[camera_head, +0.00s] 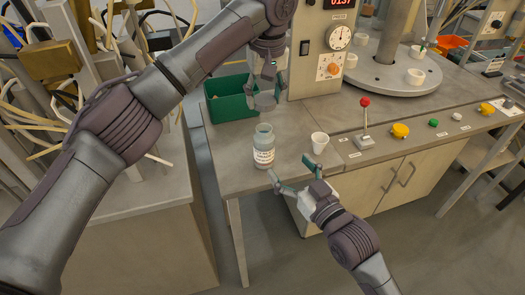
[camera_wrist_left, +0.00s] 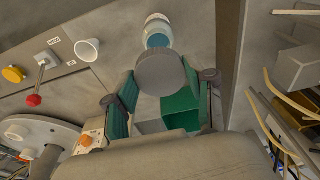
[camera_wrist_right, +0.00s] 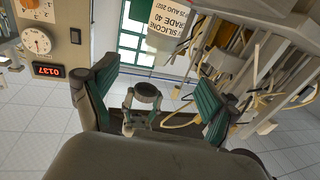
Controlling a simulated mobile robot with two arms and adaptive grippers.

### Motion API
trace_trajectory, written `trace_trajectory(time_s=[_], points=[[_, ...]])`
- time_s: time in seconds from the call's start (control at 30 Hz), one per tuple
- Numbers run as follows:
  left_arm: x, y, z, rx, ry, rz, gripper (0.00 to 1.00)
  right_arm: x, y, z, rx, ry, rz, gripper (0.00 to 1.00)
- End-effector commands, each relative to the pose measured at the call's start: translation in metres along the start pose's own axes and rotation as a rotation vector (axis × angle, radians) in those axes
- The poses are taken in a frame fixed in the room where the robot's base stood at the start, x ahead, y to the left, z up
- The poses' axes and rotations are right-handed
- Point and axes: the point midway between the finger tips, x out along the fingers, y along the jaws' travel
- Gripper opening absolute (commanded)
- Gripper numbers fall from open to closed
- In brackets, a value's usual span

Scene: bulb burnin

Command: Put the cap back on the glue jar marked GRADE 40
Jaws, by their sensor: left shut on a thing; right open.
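The glue jar (camera_head: 264,147), clear with a white label, stands uncapped on the bench near its front left corner. Its label shows in the right wrist view (camera_wrist_right: 170,22) and reads GRADE 40. My left gripper (camera_head: 265,84) is shut on a round grey cap (camera_head: 264,101) and holds it above the jar, apart from it. In the left wrist view the cap (camera_wrist_left: 160,71) overlaps the near part of the jar (camera_wrist_left: 158,28). My right gripper (camera_head: 293,173) is open and empty, in front of the jar at the bench's front edge.
A green bin (camera_head: 230,108) stands behind the jar to the left. A white cup (camera_head: 319,142) stands close to the jar's right. A red-knobbed lever (camera_head: 365,112) and a yellow button (camera_head: 400,131) are farther right. A control box (camera_head: 325,60) stands behind.

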Motion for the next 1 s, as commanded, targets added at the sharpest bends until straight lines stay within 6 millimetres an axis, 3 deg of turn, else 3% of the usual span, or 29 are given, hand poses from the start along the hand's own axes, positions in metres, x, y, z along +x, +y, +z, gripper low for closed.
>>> trace_trajectory(time_s=[0.27, 0.7, 1.0], points=[[0.000, -0.001, 0.000, 0.000, 0.000, 0.000, 0.41, 0.008, 0.001, 0.000, 0.000, 0.001, 0.002, 0.86], [0.000, -0.001, 0.000, 0.000, 0.000, 0.000, 0.41, 0.086, 0.001, 0.000, 0.000, 0.000, 0.001, 0.86], [0.000, -0.001, 0.000, 0.000, 0.000, 0.000, 0.41, 0.117, 0.001, 0.000, 0.000, 0.000, 0.001, 0.86]])
